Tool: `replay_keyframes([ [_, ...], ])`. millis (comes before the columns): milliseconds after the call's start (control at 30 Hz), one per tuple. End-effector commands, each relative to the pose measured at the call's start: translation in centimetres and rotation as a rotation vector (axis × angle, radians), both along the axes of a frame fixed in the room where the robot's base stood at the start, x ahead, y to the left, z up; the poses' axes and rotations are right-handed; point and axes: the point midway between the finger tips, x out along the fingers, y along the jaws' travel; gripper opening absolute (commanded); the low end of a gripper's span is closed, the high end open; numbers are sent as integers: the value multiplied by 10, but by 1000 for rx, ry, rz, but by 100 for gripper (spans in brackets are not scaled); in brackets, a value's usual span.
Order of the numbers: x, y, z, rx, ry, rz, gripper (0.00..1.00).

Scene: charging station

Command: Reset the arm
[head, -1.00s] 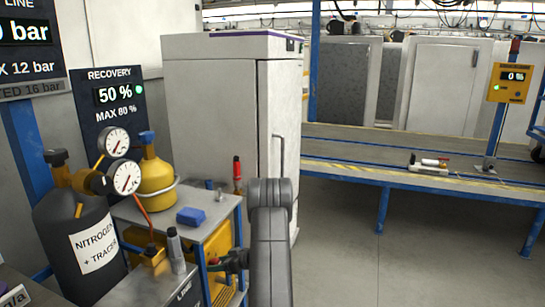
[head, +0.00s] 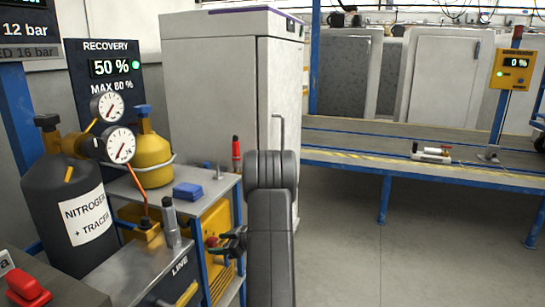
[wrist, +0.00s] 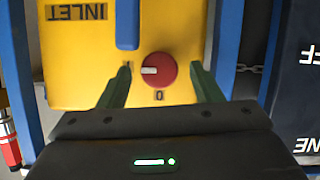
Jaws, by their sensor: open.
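My arm (head: 270,220) rises in the middle of the head view, in front of the tall cabinet. My gripper (head: 232,242) shows small at its left side, beside the yellow unit under the cart. In the wrist view my gripper (wrist: 160,68) is open, its two green fingers apart. A red round knob (wrist: 168,71) on the yellow unit (wrist: 100,55) lies between and beyond the fingertips. The knob's white mark points left. I see no contact between the fingers and the knob. A red knob (head: 212,241) also shows in the head view, left of my gripper.
A metal cart (head: 205,205) carries a yellow cylinder (head: 152,160) and a blue block (head: 187,190). A dark nitrogen cylinder (head: 65,205) with gauges stands left. A white cabinet (head: 215,85) stands behind. A conveyor (head: 400,172) runs at right; the floor before it is clear.

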Motion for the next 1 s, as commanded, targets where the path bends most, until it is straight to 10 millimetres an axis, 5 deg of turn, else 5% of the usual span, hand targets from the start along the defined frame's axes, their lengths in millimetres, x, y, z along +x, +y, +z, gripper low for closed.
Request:
replay_keyframes([
  [600,-44,-108,53,2,2,-4,59],
  [1000,-27,-107,56,76,174,0,59],
])
